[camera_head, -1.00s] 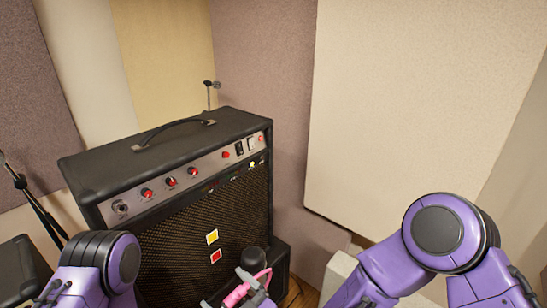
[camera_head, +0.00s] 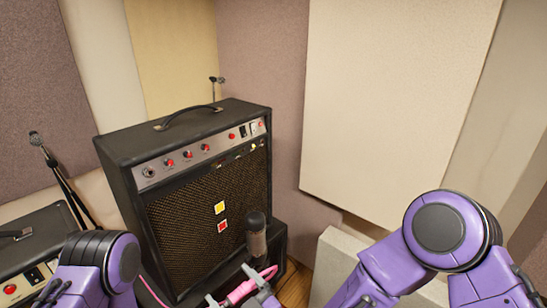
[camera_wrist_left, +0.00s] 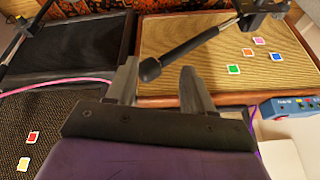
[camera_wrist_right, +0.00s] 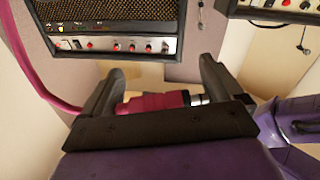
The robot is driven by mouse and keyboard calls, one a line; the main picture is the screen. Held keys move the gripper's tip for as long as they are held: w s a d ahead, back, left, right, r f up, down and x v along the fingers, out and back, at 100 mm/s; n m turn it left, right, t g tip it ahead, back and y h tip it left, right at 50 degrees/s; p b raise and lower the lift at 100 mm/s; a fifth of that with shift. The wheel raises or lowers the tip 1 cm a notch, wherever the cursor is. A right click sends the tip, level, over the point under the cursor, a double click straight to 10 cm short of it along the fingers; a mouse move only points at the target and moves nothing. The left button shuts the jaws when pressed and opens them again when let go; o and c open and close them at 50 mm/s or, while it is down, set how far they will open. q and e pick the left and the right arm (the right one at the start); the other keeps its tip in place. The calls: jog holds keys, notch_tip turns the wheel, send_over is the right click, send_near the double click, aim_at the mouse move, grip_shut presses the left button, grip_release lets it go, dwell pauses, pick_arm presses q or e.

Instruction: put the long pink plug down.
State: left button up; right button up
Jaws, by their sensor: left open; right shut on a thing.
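The long pink plug (camera_head: 240,293) is at the bottom middle of the head view, in front of the large black amp. My right gripper (camera_head: 232,288) is shut on it. In the right wrist view the plug (camera_wrist_right: 150,103) lies crosswise between the fingers, with a silver tip at the right. Its pink cable (camera_wrist_right: 40,85) curves up at the left. What is under the plug is hidden. My left gripper shows in the left wrist view (camera_wrist_left: 160,90), open and with nothing held; a black rod end shows beyond its fingers.
The large amp (camera_head: 205,200) has red knobs and yellow and red stickers. A microphone (camera_head: 256,238) stands before its right side. A smaller amp (camera_head: 40,245) and a microphone stand (camera_head: 62,180) are at the left. A pale panel (camera_head: 340,265) leans at the right.

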pick_arm(q)
notch_tip(320, 180, down, 10)
jog(key=b, duration=1)
jog(key=shift+w, duration=0.3)
pick_arm(e)
jog(key=w+d+f+m+t+h, duration=0.1)
jog(key=d+f+m+h, duration=0.1)
jog(key=d, duration=0.7)
jog(key=w+d+f+m+t+h, duration=0.2)
jog(key=d+f+h, duration=0.3)
jog(key=d, duration=0.4)
jog(key=w+d+f+m+t+h, duration=0.1)
jog(key=d+f+m+h, duration=0.2)
jog(key=d, duration=0.7)
jog(key=shift+w+f+m+t+h, duration=0.25)
jog(key=shift+w+m+t+h, duration=0.15)
jog(key=shift+m+h, duration=0.5)
pick_arm(q)
jog(key=shift+a+f, duration=0.1)
pick_arm(e)
jog(key=shift+r, duration=0.1)
jog(key=shift+d, duration=0.15)
